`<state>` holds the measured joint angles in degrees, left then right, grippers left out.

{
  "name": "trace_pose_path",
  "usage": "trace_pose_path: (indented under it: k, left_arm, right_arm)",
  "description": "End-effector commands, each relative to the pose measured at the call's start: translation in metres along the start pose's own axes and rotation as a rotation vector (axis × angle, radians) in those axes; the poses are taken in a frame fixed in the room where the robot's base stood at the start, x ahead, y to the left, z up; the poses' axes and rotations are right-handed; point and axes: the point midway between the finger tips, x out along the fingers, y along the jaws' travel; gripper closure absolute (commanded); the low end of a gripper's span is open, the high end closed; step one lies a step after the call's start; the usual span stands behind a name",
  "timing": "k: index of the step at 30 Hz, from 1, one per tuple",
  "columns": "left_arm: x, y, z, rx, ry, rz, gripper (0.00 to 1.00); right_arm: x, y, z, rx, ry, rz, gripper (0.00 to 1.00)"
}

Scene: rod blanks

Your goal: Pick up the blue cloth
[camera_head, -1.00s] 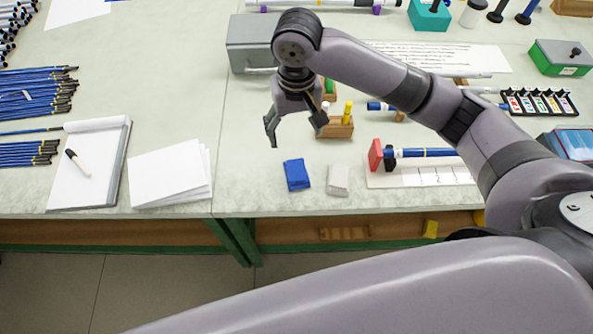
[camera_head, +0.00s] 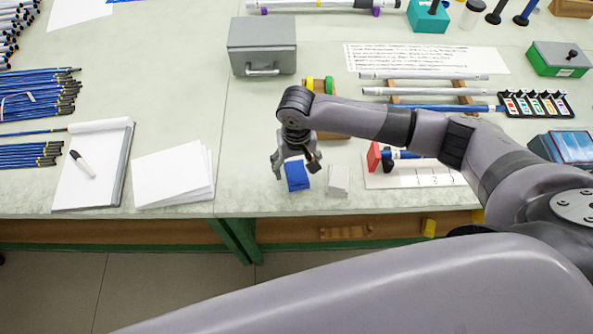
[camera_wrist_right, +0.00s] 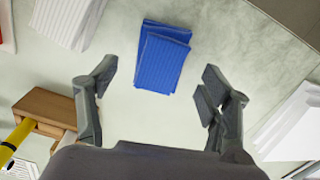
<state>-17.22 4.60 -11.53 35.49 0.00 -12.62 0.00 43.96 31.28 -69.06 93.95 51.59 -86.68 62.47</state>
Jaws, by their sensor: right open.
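The blue cloth (camera_head: 297,177) is a small folded piece lying on the workbench near its front edge. It also shows in the right wrist view (camera_wrist_right: 162,57), flat on the bench, ahead of and between the fingers. My right gripper (camera_head: 296,168) is open and empty, above the cloth and partly over its far side in the head view. In the right wrist view the fingers of the right gripper (camera_wrist_right: 157,85) are spread apart and do not touch the cloth. My left gripper is not in view.
A white folded cloth (camera_head: 339,180) lies just right of the blue one. A wooden block (camera_head: 331,138) stands behind. A white board (camera_head: 414,174) with a red-ended blue rod is to the right, and a paper stack (camera_head: 172,176) is to the left. The bench's front edge is close.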

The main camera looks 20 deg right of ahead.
Motion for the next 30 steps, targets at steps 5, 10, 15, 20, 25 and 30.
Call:
trace_pose_path:
  k: [5,10,15,20,25,30]
  left_arm:
    - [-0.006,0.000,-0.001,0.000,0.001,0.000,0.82]
    - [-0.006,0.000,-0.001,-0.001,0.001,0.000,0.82]
    - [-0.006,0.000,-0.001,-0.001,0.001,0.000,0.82]
    - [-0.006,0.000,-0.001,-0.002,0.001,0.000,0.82]
    - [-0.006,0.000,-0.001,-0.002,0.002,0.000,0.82]
    - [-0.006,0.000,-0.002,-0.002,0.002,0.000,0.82]
  right_arm:
    - [0.023,0.000,0.000,0.002,0.000,0.002,0.28]
    - [0.029,0.000,0.000,0.001,0.002,0.001,0.28]
    - [0.029,0.000,0.000,0.001,0.002,0.000,0.30]
    - [0.029,0.000,0.000,0.001,0.002,0.000,0.41]
    - [0.029,0.000,0.000,0.001,0.001,0.000,0.52]
    - [0.029,0.000,0.000,0.001,0.002,0.001,0.64]
